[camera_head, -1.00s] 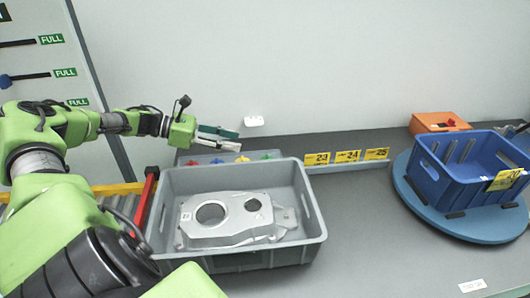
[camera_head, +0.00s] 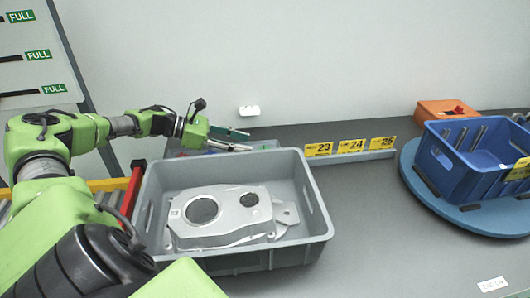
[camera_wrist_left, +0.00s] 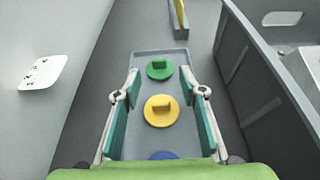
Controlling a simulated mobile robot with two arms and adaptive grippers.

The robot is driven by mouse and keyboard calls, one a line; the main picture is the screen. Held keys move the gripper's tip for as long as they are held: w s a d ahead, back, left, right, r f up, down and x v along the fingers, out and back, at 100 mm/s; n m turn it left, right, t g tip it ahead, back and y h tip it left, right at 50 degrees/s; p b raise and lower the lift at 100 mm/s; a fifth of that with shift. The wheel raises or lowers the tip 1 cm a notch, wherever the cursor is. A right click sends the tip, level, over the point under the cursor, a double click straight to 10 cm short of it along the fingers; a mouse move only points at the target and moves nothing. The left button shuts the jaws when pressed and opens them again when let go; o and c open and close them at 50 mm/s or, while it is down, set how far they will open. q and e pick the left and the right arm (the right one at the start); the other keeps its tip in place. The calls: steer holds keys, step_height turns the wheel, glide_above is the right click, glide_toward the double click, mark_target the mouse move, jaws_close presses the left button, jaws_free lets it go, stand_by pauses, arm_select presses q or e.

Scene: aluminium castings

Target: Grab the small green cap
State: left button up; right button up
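The small green cap (camera_wrist_left: 159,69) is a round disc with an upright tab, at the far end of a grey tray (camera_wrist_left: 172,53) in the left wrist view. My left gripper (camera_wrist_left: 160,76) is open, with its teal-padded fingertips to either side of the cap in the picture. I see no contact; the height gap is hard to judge. A yellow cap (camera_wrist_left: 161,111) and a partly hidden blue cap (camera_wrist_left: 164,155) lie nearer the palm. In the head view my left gripper (camera_head: 240,139) is behind the grey crate, and the green cap cannot be made out. My right gripper is not in view.
The grey crate (camera_head: 313,195) holds an aluminium casting (camera_head: 228,218) and stands close beside the tray. The wall with a white socket (camera_head: 249,111) is behind. A blue bin (camera_head: 462,180) stands on a round blue base at right. The middle grey tabletop is clear.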

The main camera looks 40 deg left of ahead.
mark_target(263, 148)
arm_select(q)
steer(key=p+x, duration=0.1)
steer(key=x, duration=0.5)
steer(key=shift+w, duration=0.25)
steer(key=c, duration=0.8)
